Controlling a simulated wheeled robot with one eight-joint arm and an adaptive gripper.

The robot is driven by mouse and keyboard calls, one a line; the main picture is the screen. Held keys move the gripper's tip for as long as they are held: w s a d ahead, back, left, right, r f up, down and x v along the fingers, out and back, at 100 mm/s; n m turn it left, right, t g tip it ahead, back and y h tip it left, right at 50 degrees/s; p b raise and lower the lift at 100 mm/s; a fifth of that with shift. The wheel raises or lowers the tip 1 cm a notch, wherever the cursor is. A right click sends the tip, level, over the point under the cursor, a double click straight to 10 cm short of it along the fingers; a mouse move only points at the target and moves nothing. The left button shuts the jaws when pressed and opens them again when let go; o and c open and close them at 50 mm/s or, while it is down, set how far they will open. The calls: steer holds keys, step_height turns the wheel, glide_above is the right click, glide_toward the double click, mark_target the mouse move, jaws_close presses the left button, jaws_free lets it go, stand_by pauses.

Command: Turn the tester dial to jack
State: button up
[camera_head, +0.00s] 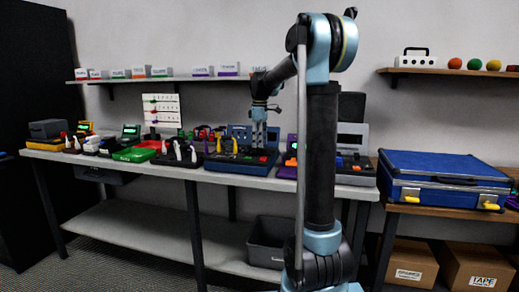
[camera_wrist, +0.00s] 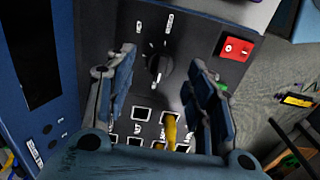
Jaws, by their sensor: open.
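The tester (camera_head: 235,168) is a blue box with a dark panel on the long table; its panel (camera_wrist: 197,22) fills the middle of the wrist view. The black round dial (camera_wrist: 159,66) sits on this panel with small white labels around it, too small to read. My gripper (camera_wrist: 160,60) is open, its two fingers on either side of the dial with gaps visible. I cannot tell whether the fingertips are level with the knob. In the head view my gripper (camera_head: 259,134) points down over the tester, and the dial cannot be made out.
A red rocker switch (camera_wrist: 236,46) is at the panel's upper right. A yellow plug (camera_wrist: 171,130) stands among several square ports below the dial. Other devices and cables crowd the table (camera_head: 215,181) on both sides. A blue case (camera_head: 440,165) rests on the right-hand bench.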

steer(key=shift+f, duration=1.5)
steer(key=c, duration=1.1)
